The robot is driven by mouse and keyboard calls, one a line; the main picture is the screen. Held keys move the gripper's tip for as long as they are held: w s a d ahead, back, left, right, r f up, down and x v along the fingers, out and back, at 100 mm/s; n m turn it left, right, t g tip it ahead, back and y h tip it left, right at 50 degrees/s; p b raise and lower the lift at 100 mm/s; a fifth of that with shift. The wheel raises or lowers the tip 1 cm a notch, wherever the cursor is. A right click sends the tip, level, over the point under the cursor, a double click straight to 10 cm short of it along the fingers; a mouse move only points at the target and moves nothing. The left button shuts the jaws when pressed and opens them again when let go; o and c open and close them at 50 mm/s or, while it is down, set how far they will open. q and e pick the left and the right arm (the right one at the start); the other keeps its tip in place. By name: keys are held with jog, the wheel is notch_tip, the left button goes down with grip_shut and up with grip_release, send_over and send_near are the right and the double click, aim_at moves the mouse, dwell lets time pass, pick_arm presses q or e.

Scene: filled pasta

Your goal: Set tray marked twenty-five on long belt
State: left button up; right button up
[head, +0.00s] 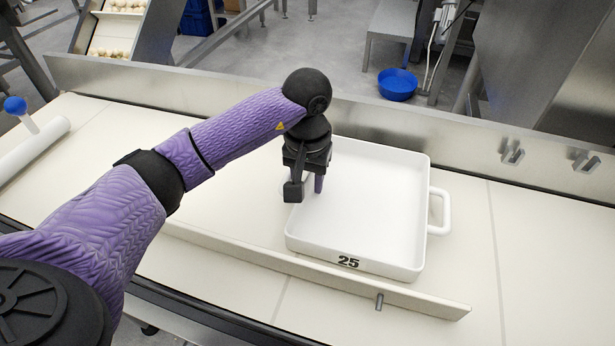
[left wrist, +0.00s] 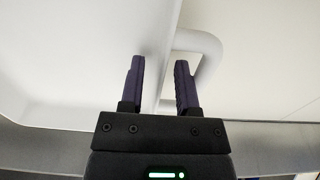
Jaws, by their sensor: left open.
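The white tray (head: 365,205), marked 25 on its front wall, sits flat on the long cream belt (head: 465,255). Its right loop handle (head: 443,212) is free. My left gripper (head: 312,188) is at the tray's left side, pointing down, with its fingers open. In the left wrist view, the gripper (left wrist: 160,65) has the tray's rim line passing between its two purple fingers, with a white loop handle (left wrist: 205,45) beyond. I cannot tell whether the fingers touch the tray. My right gripper is not in view.
A low guide rail (head: 400,293) with a metal pin runs in front of the tray. A steel side wall (head: 455,135) with hooks stands behind. A white roller with a blue knob (head: 15,105) is at far left. The belt right of the tray is clear.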

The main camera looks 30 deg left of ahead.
pick_arm(q)
notch_tip(320, 180, up, 12)
jog(key=p, duration=0.6)
jog(key=shift+r, duration=0.15)
